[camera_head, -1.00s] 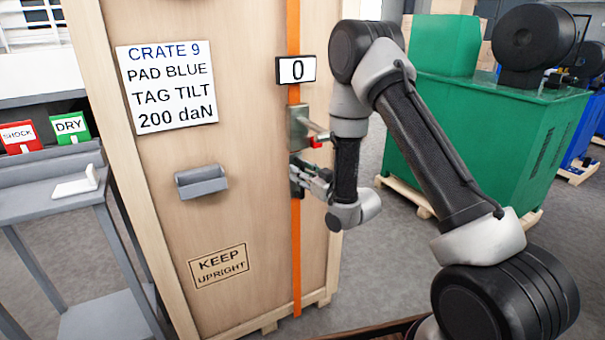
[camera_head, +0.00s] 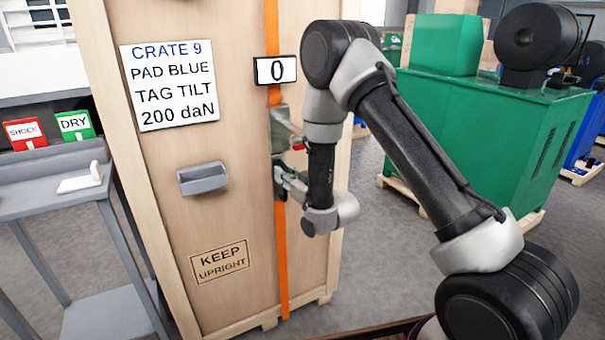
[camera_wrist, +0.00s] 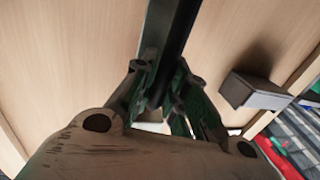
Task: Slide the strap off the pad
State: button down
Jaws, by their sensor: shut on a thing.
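The orange strap (camera_head: 281,255) runs down the front of the wooden crate (camera_head: 225,120), near its right side. A grey metal tensioner (camera_head: 283,128) with a red part sits on the strap, below a white sign reading 0 (camera_head: 275,70). I cannot make out a pad; the arm and tensioner cover part of the strap.
The crate label (camera_head: 170,85) reads pad blue, tag tilt, 200 daN. A grey holder (camera_head: 203,178) protrudes from the crate left of the strap. A grey stand (camera_head: 55,185) with red and green tags is at left. A green machine (camera_head: 480,130) stands at right.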

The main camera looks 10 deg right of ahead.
jog(key=s+a, duration=0.2)
jog(key=a, duration=0.4)
jog(key=shift+a+r, duration=0.2)
jog(key=shift+a, duration=0.2)
jog(key=c, duration=1.5)
grip_release()
jog(key=shift+a+r, duration=0.1)
jog(key=shift+a, duration=0.05)
jog(key=shift+o, duration=0.2)
jog(key=v, duration=1.2)
jog(key=shift+f, duration=0.2)
